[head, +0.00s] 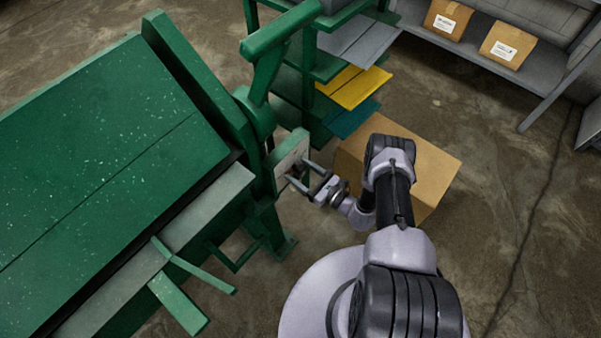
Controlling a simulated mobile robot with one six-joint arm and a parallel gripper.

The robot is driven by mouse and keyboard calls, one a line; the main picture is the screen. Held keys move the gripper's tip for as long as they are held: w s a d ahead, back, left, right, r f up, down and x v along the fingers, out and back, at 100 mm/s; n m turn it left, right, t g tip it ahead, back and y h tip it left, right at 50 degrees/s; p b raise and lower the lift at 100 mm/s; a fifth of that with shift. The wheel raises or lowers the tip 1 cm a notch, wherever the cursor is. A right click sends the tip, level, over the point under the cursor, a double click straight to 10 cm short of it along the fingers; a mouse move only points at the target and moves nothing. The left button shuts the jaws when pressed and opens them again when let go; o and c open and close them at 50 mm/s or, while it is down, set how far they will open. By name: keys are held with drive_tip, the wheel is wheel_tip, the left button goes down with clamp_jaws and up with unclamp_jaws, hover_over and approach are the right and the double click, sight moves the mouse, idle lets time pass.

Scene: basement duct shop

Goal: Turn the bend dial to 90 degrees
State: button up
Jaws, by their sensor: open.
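A pale plate (291,155) sits on a green housing at the right end of the green bending machine (110,150). It appears to be the bend dial's face, seen at a steep angle. Its marks and pointer are too small to read. My gripper (300,172) is open, with its two fingers pointing left at the plate. The fingertips are at or very close to the plate's lower right part. I cannot tell whether they touch it or stand around a knob, as the fingers cover that spot.
A cardboard box (425,165) stands on the floor behind my arm. A green rack (300,75) holds grey, yellow and teal sheets. A grey shelf (480,55) with two small cartons is at the upper right. Green levers (185,280) stick out at the machine's front.

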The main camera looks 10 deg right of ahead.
drive_tip(key=shift+c, duration=0.5)
drive_tip(key=c, duration=1.2)
drive_tip(key=shift+c, duration=0.2)
drive_tip(key=m+b, duration=0.2)
drive_tip(key=m, duration=0.2)
drive_tip(key=shift+f+b, duration=0.15)
drive_tip(key=shift+b, duration=0.15)
drive_tip(key=m+b, duration=0.1)
drive_tip(key=m, duration=0.3)
drive_tip(key=shift+m, duration=0.3)
drive_tip(key=m, duration=0.4)
drive_tip(key=shift+m, duration=2.5)
